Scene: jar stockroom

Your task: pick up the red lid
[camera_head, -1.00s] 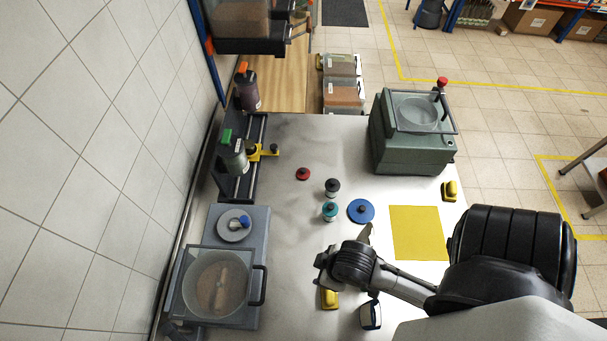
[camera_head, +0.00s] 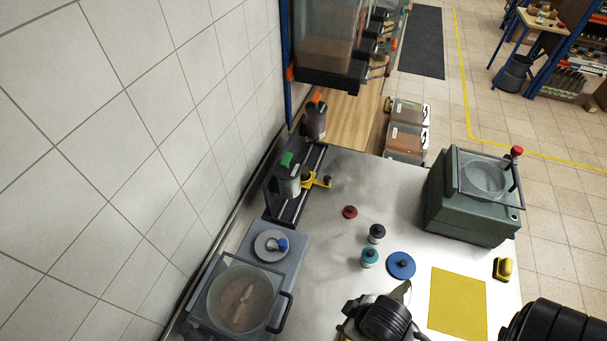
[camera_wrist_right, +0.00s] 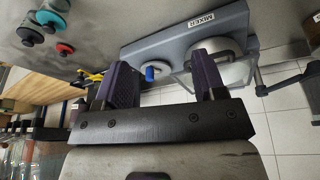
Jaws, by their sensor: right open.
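The red lid (camera_head: 350,212) is a small disc with a dark knob, lying flat on the steel bench in the head view. It also shows near the upper left of the right wrist view (camera_wrist_right: 65,49). My right gripper (camera_head: 397,296) is at the bottom of the head view, below the red lid and apart from it. In the right wrist view its two purple-faced fingers stand wide apart with nothing between them (camera_wrist_right: 166,70). My left gripper is in neither view.
A rack (camera_head: 288,205) and the grey mixer (camera_head: 291,250) line the left. A green machine (camera_head: 465,212) stands right. Bench beyond the red lid is clear.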

